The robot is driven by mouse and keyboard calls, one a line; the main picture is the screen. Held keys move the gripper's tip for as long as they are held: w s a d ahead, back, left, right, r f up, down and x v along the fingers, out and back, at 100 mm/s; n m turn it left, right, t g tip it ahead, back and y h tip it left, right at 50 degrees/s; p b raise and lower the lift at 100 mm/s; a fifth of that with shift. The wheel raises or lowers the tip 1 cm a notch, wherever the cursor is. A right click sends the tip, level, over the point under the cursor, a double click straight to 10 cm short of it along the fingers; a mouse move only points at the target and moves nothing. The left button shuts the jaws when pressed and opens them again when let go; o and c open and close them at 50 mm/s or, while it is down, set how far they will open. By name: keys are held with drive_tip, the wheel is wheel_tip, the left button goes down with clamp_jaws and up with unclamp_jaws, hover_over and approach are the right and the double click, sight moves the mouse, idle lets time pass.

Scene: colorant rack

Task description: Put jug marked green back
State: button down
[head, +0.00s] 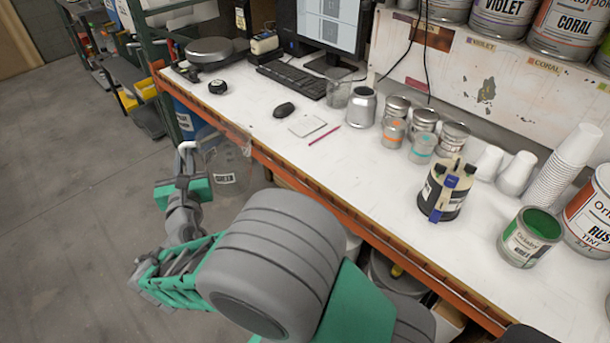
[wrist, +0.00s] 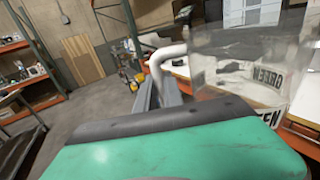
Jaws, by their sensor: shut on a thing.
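The jug marked green (head: 226,168) is a clear see-through jug with a white handle and a GREEN label. It is off the workbench's front left edge, held in the air above the floor side. It also shows in the wrist view (wrist: 240,70), at the upper right, roughly upright. My gripper (head: 186,158) is shut on the jug's white handle. In the wrist view the grey fingers (wrist: 166,92) meet at the handle (wrist: 158,62). The jug's lower part is partly hidden by my gripper body in the wrist view.
The white workbench (head: 340,165) has an orange front edge close to the jug. On it are a mouse (head: 284,110), keyboard (head: 292,79), several metal cans and an open green paint tin (head: 529,238). A back shelf (head: 480,60) carries colour labels and large cans. Floor at left is clear.

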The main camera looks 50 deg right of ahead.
drive_tip(key=s+d+m+g+h+b, duration=0.25)
drive_tip(key=s+d, duration=0.25)
drive_tip(key=d, duration=0.3)
drive_tip(key=s+d+m+g+h+b, duration=0.25)
drive_tip(key=s+d+g, duration=0.2)
drive_tip(key=d, duration=0.45)
drive_tip(key=s+d+r+m+g+h+b, duration=0.1)
drive_tip(key=s+d+m+g+b, duration=0.15)
drive_tip(key=s+d, duration=0.5)
drive_tip(key=s+d+r+m+g+h+b, duration=0.15)
drive_tip(key=s+d+g, duration=0.25)
drive_tip(key=s, duration=0.6)
drive_tip(key=shift+m+y, duration=0.25)
drive_tip(key=shift+m, duration=0.15)
drive_tip(key=shift+w+d+f, duration=1.4)
drive_tip(key=shift+d+f, duration=0.45)
drive_tip(key=shift+f, duration=0.25)
drive_tip(key=shift+w+d+f, duration=1.35)
drive_tip(key=shift+d+f, duration=0.5)
drive_tip(key=shift+f, duration=0.25)
drive_tip(key=shift+w+d+f, duration=1.4)
drive_tip(key=shift+d+f, duration=0.45)
drive_tip(key=shift+f, duration=0.25)
drive_tip(key=shift+f, duration=0.2)
drive_tip(key=c, duration=1.5)
unclamp_jaws()
drive_tip(key=shift+o, duration=0.2)
